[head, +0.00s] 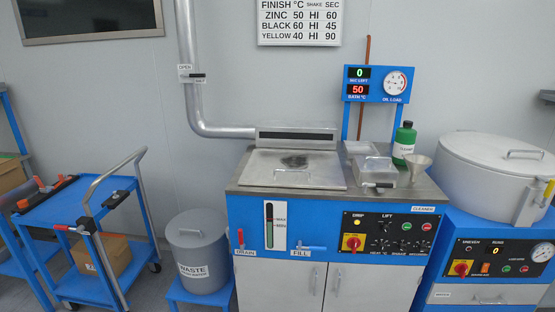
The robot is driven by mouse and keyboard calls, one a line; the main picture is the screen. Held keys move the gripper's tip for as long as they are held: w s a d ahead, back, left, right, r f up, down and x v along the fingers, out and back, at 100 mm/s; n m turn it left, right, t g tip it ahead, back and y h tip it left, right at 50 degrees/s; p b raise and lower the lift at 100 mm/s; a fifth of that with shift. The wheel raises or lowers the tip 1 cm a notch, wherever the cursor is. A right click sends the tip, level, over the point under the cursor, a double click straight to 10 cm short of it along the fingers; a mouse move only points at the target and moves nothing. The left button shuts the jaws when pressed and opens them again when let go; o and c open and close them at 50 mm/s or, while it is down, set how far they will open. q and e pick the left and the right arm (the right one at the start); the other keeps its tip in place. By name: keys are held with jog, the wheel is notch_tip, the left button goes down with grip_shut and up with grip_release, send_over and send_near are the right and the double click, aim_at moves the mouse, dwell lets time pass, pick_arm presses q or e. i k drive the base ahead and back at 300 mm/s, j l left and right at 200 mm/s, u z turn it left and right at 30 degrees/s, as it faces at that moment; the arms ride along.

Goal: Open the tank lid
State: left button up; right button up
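The tank lid (262,170) is a flat, square metal plate on the steel top of the blue cleaner bench. It lies flat and shut, with a thin bar handle (291,185) towards its front edge. A dark patch or object (295,161) shows near its middle; I cannot tell what it is. The inside of the tank is hidden. Neither of my grippers is in view in the head view.
A slotted metal vent (297,135) stands behind the lid. Right of the lid are a small clear-lidded box (377,171), a green bottle (404,143) and a funnel (418,167). A waste bin (198,250) and a blue cart (75,208) stand to the left.

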aim_at(272, 168)
jog(key=i+l+u, duration=0.5)
jog(key=i+l, duration=0.2)
